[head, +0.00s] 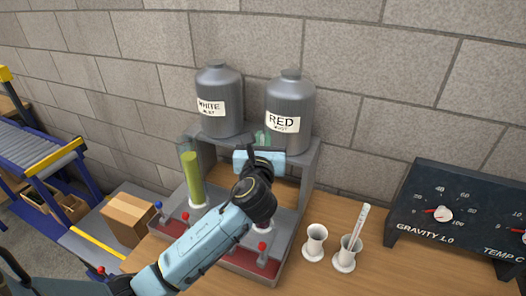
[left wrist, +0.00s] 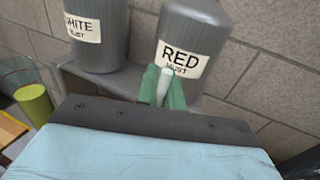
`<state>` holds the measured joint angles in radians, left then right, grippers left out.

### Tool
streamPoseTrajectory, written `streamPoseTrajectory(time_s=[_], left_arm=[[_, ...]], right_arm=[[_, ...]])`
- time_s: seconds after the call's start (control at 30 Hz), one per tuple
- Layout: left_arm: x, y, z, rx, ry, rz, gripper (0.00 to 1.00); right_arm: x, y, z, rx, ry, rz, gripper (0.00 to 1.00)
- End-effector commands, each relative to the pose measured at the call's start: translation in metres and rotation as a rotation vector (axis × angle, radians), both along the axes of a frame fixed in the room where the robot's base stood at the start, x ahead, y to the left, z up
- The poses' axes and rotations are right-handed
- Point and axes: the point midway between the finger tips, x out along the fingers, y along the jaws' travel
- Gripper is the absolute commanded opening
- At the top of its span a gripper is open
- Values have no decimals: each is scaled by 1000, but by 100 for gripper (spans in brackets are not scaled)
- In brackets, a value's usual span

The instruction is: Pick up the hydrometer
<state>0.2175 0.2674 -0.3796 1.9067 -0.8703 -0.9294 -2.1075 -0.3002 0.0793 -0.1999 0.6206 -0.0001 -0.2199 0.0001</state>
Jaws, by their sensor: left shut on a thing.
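My left gripper (head: 262,138) reaches across the stand, its green fingers in front of the RED must tank. In the left wrist view the fingers (left wrist: 163,88) are shut on a slim pale rod, seen nearly end-on, which looks like the hydrometer (left wrist: 165,80). Its lower part is hidden, and my arm covers it in the head view. A similar pale rod (head: 360,222) stands tilted in the right white holder (head: 346,256). The left white holder (head: 315,240) looks empty. My right gripper is not in view.
The grey stand (head: 307,185) carries the WHITE tank (head: 218,85) and RED tank (head: 289,100). A jar of yellow-green liquid (head: 193,178) stands at its left. A dial panel (head: 465,205) is at right. Bare wooden table (head: 385,270) lies in front of it.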

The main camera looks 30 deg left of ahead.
Motion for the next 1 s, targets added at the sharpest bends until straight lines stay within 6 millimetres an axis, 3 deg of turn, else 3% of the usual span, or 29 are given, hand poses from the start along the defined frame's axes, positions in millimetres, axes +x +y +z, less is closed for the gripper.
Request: streamPoseTrajectory(time_s=[0.7, 1.0], left_arm=[[0, 0, 180, 1, -8, -2, 0], [0, 0, 237, 2, -6, -1, 0]], right_arm=[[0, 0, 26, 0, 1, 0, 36], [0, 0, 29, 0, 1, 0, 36]])
